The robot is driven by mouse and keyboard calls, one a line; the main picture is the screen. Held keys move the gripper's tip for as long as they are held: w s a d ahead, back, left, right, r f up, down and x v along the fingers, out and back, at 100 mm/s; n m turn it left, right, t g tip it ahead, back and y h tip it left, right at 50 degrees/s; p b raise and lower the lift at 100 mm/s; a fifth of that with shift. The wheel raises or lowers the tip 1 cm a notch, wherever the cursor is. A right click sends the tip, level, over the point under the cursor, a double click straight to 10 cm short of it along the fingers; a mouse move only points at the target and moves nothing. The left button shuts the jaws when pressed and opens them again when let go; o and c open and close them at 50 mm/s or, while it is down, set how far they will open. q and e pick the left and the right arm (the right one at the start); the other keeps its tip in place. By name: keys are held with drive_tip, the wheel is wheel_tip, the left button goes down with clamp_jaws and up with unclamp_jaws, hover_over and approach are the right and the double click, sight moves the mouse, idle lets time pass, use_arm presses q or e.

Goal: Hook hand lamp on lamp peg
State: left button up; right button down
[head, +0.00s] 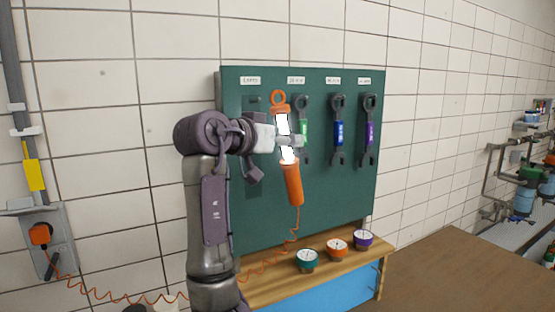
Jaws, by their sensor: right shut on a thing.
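The hand lamp (292,185) has an orange handle, a lit white tube and an orange ring at its top. It is nearly upright, slightly tilted, in front of the green tool board (330,205). My right gripper (289,141) is shut on the hand lamp around its lit part. The lamp peg (255,100) appears as a small dark mark under the leftmost label. The lamp's ring is to the right of the peg, apart from it in the picture; its distance from the board is hard to tell. My left gripper is not in view.
Wrenches with green (304,132), blue (339,133) and purple (370,135) bands hang on the board's right side. A coiled orange cord (262,272) runs from the lamp to a wall socket (40,235).

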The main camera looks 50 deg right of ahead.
drive_tip(key=shift+w+a+r, duration=0.2)
drive_tip(key=shift+w, duration=0.05)
drive_tip(key=shift+w+p, duration=0.3)
drive_tip(key=shift+w, duration=0.2)
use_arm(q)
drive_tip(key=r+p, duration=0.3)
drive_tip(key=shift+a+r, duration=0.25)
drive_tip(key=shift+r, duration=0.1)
use_arm(e)
drive_tip(key=w+d, duration=0.2)
drive_tip(key=w, duration=0.4)
drive_tip(key=shift+w+d+f, duration=0.2)
drive_tip(key=shift+w+f, duration=0.15)
drive_tip(key=shift+f, duration=0.05)
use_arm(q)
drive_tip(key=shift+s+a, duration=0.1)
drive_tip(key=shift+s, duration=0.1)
use_arm(e)
drive_tip(key=shift+w+f, duration=0.15)
drive_tip(key=shift+f, duration=0.15)
